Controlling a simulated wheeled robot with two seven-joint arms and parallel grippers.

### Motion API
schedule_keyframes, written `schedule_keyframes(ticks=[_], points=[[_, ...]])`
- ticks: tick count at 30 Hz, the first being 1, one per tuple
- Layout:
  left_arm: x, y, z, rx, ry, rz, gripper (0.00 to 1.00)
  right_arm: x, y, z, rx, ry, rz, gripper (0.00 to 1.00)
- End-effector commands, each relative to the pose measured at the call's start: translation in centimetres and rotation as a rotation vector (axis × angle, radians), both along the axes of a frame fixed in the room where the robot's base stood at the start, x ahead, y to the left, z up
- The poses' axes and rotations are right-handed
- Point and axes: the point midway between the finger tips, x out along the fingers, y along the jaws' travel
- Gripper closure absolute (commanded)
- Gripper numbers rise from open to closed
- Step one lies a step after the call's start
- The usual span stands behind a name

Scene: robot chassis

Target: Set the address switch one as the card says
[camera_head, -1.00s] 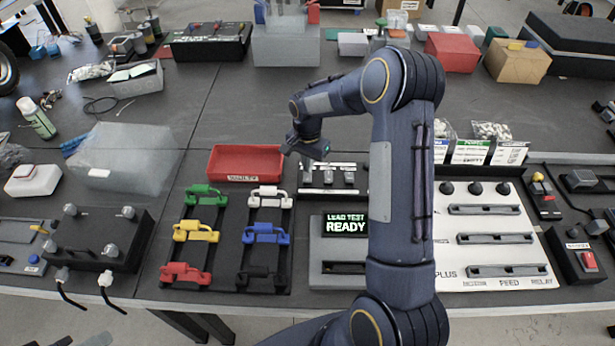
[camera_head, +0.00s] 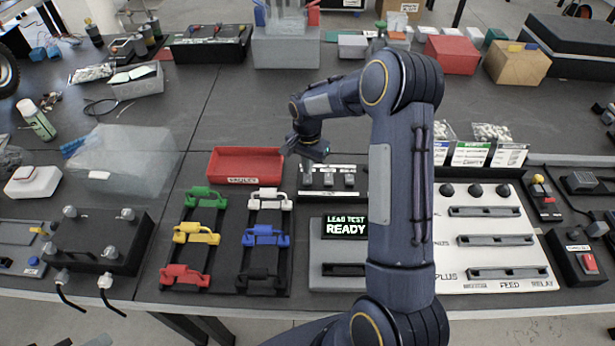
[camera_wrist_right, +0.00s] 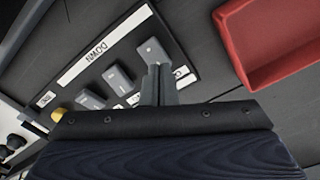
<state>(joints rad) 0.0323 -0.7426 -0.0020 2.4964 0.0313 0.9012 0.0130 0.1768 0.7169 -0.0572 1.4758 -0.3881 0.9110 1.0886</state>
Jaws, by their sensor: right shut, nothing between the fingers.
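The black switch panel (camera_head: 333,188) stands right of the red tray, with a row of grey switches along it. In the right wrist view the panel (camera_wrist_right: 172,37) shows three grey switches: a near one (camera_wrist_right: 151,50), a middle one (camera_wrist_right: 118,78) and a far one (camera_wrist_right: 90,99). A white label strip (camera_wrist_right: 100,55) reads DOWN. My right gripper (camera_head: 312,158) is shut and empty over the panel's left end. Its fingertips (camera_wrist_right: 159,70) are at the near switch and hide part of it; whether they touch is unclear. I cannot pick out a card.
The red tray (camera_head: 245,178) lies left of the panel; its edge (camera_wrist_right: 244,70) also shows in the right wrist view. A grey unit with a LEAD TEST READY screen (camera_head: 346,226) stands in front. Coloured-handled racks (camera_head: 205,245) and a white plug board (camera_head: 492,240) flank it.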

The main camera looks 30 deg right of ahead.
Motion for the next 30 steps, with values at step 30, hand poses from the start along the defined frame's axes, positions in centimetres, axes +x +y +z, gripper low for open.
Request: schedule_keyframes(ticks=[30], points=[[0.0,0.0,3.4,0.0,0.0,0.0,0.64,0.1,-0.1,5.8,0.0,-0.001,0.0,1.0]])
